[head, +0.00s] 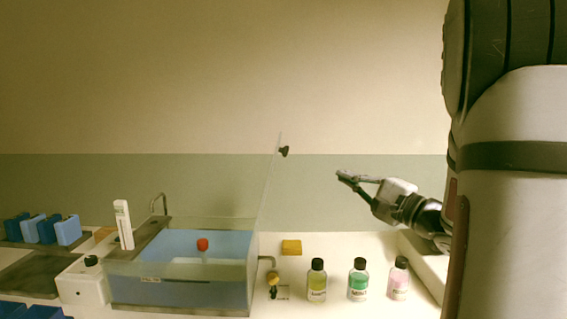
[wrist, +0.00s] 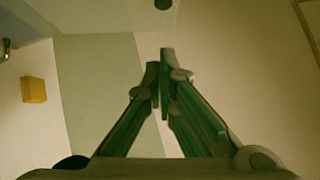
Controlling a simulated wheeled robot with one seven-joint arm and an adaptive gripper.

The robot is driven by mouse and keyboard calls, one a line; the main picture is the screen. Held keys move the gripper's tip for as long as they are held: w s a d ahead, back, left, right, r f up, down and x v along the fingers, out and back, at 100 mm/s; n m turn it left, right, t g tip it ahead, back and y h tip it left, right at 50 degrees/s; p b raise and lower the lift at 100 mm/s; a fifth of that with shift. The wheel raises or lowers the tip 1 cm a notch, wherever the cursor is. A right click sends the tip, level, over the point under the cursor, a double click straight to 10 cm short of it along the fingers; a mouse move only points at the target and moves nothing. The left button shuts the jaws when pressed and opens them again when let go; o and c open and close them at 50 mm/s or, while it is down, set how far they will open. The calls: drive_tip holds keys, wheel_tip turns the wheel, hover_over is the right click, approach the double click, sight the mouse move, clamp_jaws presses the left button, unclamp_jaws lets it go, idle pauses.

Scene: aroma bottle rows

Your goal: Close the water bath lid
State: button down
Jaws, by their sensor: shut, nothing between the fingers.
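The water bath (head: 181,290) stands left of the middle in the head view, filled with blue water. Its clear lid (head: 268,185) is open and stands up steeply along the bath's right side, leaning a little right at the top. A dark knob (head: 284,151) sits near the lid's top edge. My gripper (head: 342,175) is shut and empty, to the right of the knob and slightly lower in the picture, apart from the lid. In the wrist view the fingers (wrist: 160,65) are together, and a dark round knob (wrist: 163,4) shows at the top edge beyond them.
A red-capped item (head: 202,245) is in the bath. Yellow, green and pink bottles (head: 358,285) stand on the counter at right. A yellow block (head: 292,247) lies behind them. Blue racks (head: 45,230) and a white control box (head: 85,283) are at left.

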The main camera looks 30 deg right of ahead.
drive_tip(key=w+a+r, duration=0.1)
drive_tip(key=w+a, duration=0.1)
drive_tip(key=w, duration=0.4)
drive_tip(key=w+a+r, duration=0.1)
drive_tip(key=w+a, duration=0.1)
drive_tip(key=w, duration=0.4)
drive_tip(key=shift+a+r+p, duration=0.15)
drive_tip(key=shift+r+p, duration=0.25)
